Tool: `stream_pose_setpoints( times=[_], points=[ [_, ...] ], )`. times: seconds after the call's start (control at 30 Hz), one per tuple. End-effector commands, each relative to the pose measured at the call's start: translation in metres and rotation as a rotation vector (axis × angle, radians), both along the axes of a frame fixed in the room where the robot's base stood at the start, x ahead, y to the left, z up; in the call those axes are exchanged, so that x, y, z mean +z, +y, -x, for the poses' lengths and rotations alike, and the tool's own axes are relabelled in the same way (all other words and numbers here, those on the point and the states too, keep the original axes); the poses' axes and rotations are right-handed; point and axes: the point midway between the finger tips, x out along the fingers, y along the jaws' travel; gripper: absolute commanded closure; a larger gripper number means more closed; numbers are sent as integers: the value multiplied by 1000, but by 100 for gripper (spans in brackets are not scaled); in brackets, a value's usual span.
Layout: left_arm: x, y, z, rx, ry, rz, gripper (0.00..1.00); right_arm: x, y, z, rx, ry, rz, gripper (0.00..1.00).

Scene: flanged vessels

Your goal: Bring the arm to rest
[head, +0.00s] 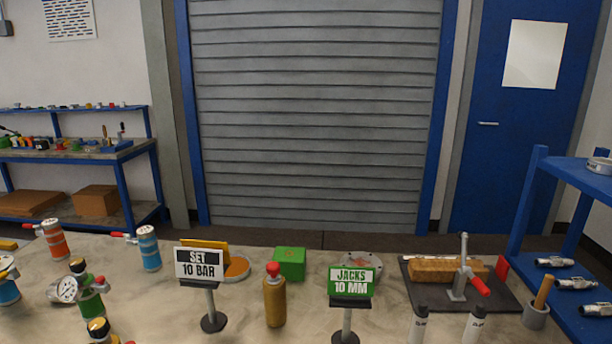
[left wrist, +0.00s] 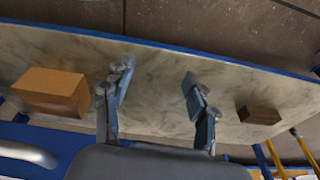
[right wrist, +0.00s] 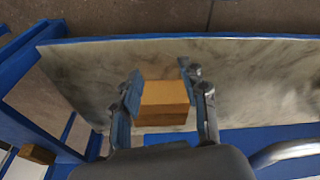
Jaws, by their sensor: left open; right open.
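My left gripper (left wrist: 160,95) is open and empty in the left wrist view, its two blue-padded fingers spread over a pale worn surface with a blue edge. My right gripper (right wrist: 160,90) is open in the right wrist view. An orange-brown block (right wrist: 165,101) shows between its fingers in the picture, but it seems to lie beyond them on the surface; I cannot tell the distance. Neither gripper shows in the head view. There a bench (head: 240,325) carries a "SET 10 BAR" sign (head: 199,264) and a "JACKS 10 MM" sign (head: 351,281).
The bench holds a brown bottle with a red cap (head: 275,300), a green box (head: 289,263), a gauge (head: 67,289), and a clamp (head: 463,270) on a dark mat. A blue shelf (head: 560,210) stands at the right. In the left wrist view, a brown box (left wrist: 52,92) lies left of the fingers.

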Motion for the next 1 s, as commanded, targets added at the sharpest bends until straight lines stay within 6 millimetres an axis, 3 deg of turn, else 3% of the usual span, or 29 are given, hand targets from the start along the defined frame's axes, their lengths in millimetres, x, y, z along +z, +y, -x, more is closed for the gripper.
stream_pose_setpoints(
  times=[0.03,0.2,0.4,0.5,0.63,1.0],
  points=[
    [-24,2,14,-3,19,-2,42,-24,-2,14,2,20,3,56],
    [-86,9,62,-11,54,-6,42,-86,-10,62,11,54,7,56],
    [-132,21,123,-19,88,-13,42,-132,-21,123,19,88,13,56],
    [-143,25,145,-22,98,-14,42,-143,-26,145,22,98,14,56],
    [-149,29,160,-24,102,-15,42,-150,-29,160,24,103,16,56],
    [-151,29,164,-25,104,-16,42,-151,-29,164,25,104,16,56]
  ],
)
